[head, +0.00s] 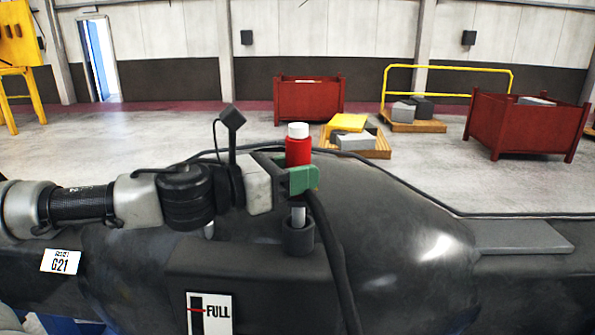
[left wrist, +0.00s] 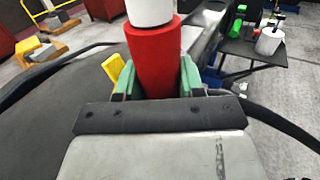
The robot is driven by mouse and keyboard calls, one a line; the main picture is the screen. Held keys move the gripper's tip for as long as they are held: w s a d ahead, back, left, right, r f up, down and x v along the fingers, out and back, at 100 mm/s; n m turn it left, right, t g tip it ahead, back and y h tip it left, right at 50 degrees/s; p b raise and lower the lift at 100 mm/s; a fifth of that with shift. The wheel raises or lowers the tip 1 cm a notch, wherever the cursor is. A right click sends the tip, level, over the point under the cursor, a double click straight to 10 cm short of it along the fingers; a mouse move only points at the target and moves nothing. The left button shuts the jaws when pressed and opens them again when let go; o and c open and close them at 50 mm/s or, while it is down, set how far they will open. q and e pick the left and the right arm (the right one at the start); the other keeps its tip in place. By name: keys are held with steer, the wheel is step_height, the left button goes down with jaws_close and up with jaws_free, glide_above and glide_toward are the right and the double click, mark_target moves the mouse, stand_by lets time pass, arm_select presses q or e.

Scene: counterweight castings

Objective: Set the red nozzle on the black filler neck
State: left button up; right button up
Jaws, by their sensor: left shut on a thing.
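The red nozzle (head: 298,151) has a white top and a thin grey spout below. It stands upright in the head view. My left gripper (head: 302,180) is shut on it with green fingers. The black filler neck (head: 299,240) rises from the dark casting directly below. The spout's lower end meets the neck's mouth in the picture; I cannot tell how far it is inside. In the left wrist view the red nozzle (left wrist: 155,58) sits between the green fingers (left wrist: 157,84), and the neck is hidden. My right gripper is not in view.
A black hose hangs close to the right of the neck. Red crates (head: 309,100) and pallets stand on the floor behind. A dark side table (left wrist: 258,48) with a white bucket (left wrist: 269,41) shows in the wrist view.

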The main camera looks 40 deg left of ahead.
mark_target(296, 199)
arm_select(q)
steer(key=shift+f+b, duration=1.9)
steer(key=shift+f, duration=0.25)
steer(key=o, duration=0.9)
steer(key=shift+d, duration=0.1)
steer(key=shift+s+f+b, duration=0.1)
steer(key=shift+s+b, duration=0.1)
steer(key=shift+b, duration=0.15)
steer(key=shift+s+a+f+b, duration=0.1)
steer(key=shift+s+a+b, duration=0.6)
steer(key=shift+b, duration=0.35)
steer(key=b+v, duration=0.4)
steer(key=v, duration=0.3)
steer(key=shift+s+d+b, duration=0.1)
steer(key=shift+s+b, duration=0.1)
steer(key=shift+b, duration=0.2)
steer(key=shift+v, duration=0.75)
